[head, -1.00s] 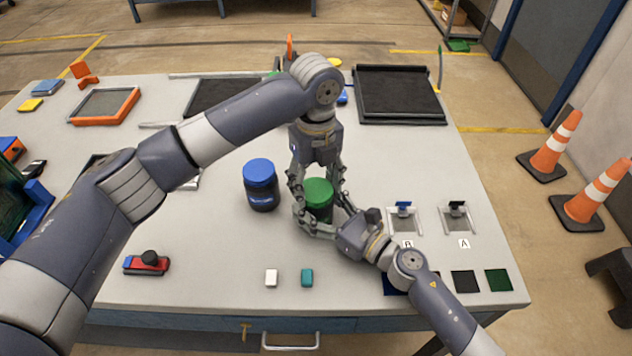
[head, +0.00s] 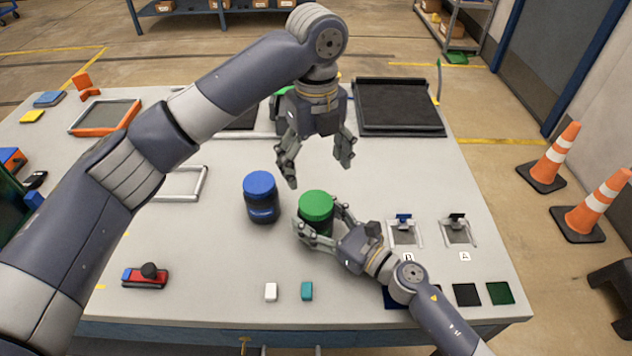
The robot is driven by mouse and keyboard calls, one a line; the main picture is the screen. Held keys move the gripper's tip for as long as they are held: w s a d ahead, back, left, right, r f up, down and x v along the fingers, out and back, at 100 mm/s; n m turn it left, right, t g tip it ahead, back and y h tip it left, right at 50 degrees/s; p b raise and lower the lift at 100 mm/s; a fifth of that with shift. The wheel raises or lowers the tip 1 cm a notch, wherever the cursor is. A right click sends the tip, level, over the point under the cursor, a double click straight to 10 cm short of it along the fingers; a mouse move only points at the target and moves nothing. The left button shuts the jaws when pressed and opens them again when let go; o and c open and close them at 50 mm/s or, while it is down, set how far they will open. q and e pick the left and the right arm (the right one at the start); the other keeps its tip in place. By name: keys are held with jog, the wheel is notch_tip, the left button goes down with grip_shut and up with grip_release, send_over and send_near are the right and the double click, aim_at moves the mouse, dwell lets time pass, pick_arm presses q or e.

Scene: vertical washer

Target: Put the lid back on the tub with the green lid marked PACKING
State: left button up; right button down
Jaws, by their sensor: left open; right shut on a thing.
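The tub with the green lid (head: 317,229) stands upright near the middle of the table. Its green lid (head: 316,204) sits on top of the tub and looks level; whether it is fully seated cannot be told, and no marking is readable. My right gripper (head: 318,232) is shut around the tub's body from the front right. My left gripper (head: 318,172) is open and empty, raised above and behind the lid, apart from it. A dark tub with a blue lid (head: 261,199) stands upright just to the left.
Two small fixtures (head: 405,231) labelled B and A stand to the right. A red and blue item with a black knob (head: 146,275) lies front left. A black tray (head: 399,106) is at the back.

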pick_arm(q)
jog(key=shift+r, duration=1.4)
pick_arm(e)
jog(key=shift+c, duration=1.6)
grip_release()
jog(key=v, duration=1.2)
pick_arm(q)
jog(key=shift+r, duration=0.1)
pick_arm(e)
jog(key=shift+r, duration=0.1)
